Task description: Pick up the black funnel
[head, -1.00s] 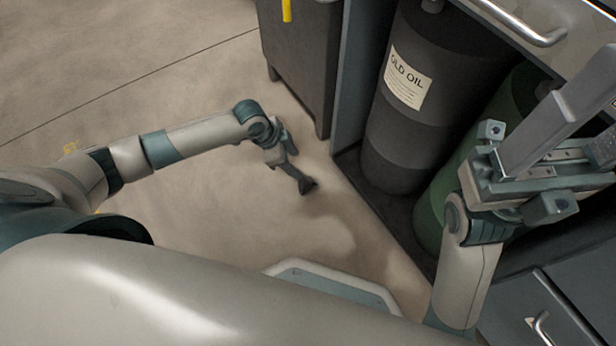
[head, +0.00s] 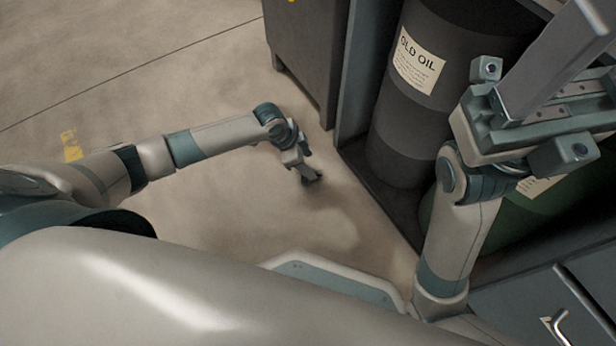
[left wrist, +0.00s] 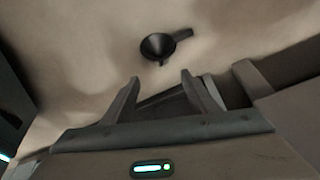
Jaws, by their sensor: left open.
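The black funnel (left wrist: 158,46) lies on the beige floor in the left wrist view, its round mouth facing the camera and a short dark part reaching to the upper right. My left gripper (left wrist: 161,77) is open and empty, its two fingers apart, with the funnel beyond the fingertips and not between them. In the head view my left gripper (head: 308,173) points down over the floor in front of the cabinet. I cannot pick out the funnel there. My right gripper (head: 540,100) is raised at the right; its jaw state is unclear.
An open cabinet holds a dark drum labelled "OLD OIL" (head: 415,100) and a green drum (head: 520,215). Drawers (head: 530,305) are at lower right.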

